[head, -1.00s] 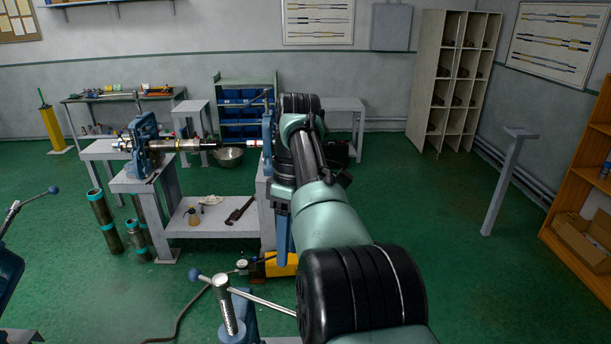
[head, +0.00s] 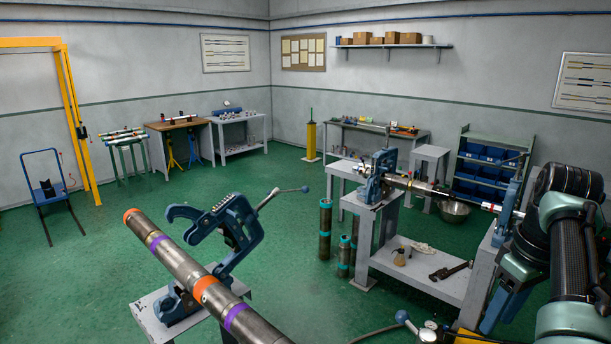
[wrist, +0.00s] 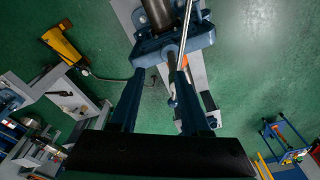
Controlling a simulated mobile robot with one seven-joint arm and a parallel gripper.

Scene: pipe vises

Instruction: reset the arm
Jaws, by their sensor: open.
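My gripper (wrist: 158,82) shows in the wrist view as two blue fingers spread apart, with a dark palm below them. Nothing is clamped between the fingers. A blue vise (wrist: 200,38) with the end of a grey pipe (wrist: 155,12) lies beyond the fingertips, and a shiny bar crosses in front of it. I cannot tell how far apart the fingers and vise are. In the head view my arm is at the lower right, and a blue finger of my gripper (head: 497,310) hangs beneath it. The other finger is not clear there.
A long banded pipe (head: 178,262) rests in an open blue vise (head: 228,228) at the front left. Another vise (head: 377,178) on a grey bench holds a thinner pipe assembly. Upright pipes (head: 325,230) stand on the floor beside it. Green floor (head: 100,270) is clear at left.

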